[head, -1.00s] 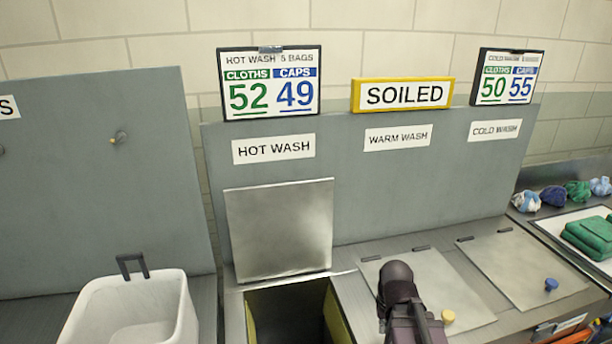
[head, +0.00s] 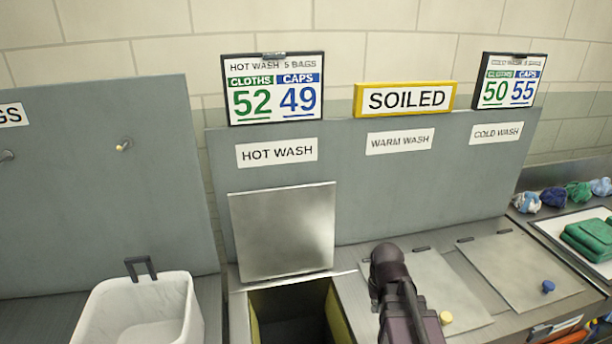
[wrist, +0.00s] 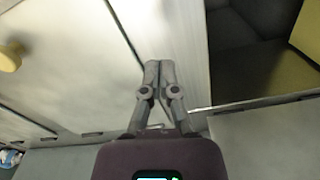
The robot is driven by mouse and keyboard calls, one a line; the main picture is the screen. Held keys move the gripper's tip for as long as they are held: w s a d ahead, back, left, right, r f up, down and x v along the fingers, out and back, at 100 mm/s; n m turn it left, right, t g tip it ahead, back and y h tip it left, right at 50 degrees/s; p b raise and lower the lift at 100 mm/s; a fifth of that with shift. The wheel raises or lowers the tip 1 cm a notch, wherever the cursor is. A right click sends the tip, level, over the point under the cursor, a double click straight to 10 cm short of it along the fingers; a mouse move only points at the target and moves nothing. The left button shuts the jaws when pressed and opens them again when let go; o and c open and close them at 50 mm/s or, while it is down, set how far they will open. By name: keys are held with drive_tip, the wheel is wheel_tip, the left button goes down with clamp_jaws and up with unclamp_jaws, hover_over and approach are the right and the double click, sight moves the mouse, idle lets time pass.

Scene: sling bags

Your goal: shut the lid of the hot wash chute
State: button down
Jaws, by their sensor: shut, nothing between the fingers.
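The hot wash lid (head: 284,232) is a plain metal plate. It stands open, upright against the grey back panel under the HOT WASH label (head: 277,152). Below it the chute opening (head: 292,312) is uncovered, with yellow inside walls; it also shows at the right of the wrist view (wrist: 240,50). My gripper (wrist: 158,64) is shut and empty in the wrist view, over the metal strip between the chute opening and the warm wash lid. In the head view my arm hides the fingers.
The warm wash lid (head: 440,285) lies flat with a yellow knob (head: 446,318). The cold wash lid (head: 505,265) lies flat with a blue knob (head: 548,286). A white bin (head: 90,318) stands left of the chute.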

drive_tip(key=w+a+r+n+t+p, duration=0.1)
drive_tip(key=w+a+r+p, duration=0.4)
drive_tip(key=w+r+p, duration=0.3)
drive_tip(key=w+a+r+p, duration=0.4)
drive_tip(key=w+r+p, duration=0.1)
drive_tip(key=r+p, duration=0.45)
drive_tip(key=n+t+p, duration=0.2)
drive_tip(key=p, duration=1.2)
approach(302, 179)
drive_tip(key=s+d+r, duration=0.2)
drive_tip(key=s, duration=0.1)
drive_tip(key=shift+w+a+r+y, duration=0.1)
drive_tip(key=shift+w+a+y, duration=0.1)
drive_tip(key=shift+a+y, duration=0.25)
drive_tip(key=shift+a, duration=0.1)
drive_tip(key=b+x, duration=1)
drive_tip(key=shift+s+f, duration=0.1)
drive_tip(key=shift+f, duration=0.2)
drive_tip(key=s, duration=0.2)
drive_tip(key=s+d, duration=0.1)
drive_tip(key=s, duration=0.1)
drive_tip(key=shift+d+r+p, duration=0.1)
drive_tip(key=shift+r+p, duration=0.25)
drive_tip(key=shift+r, duration=0.05)
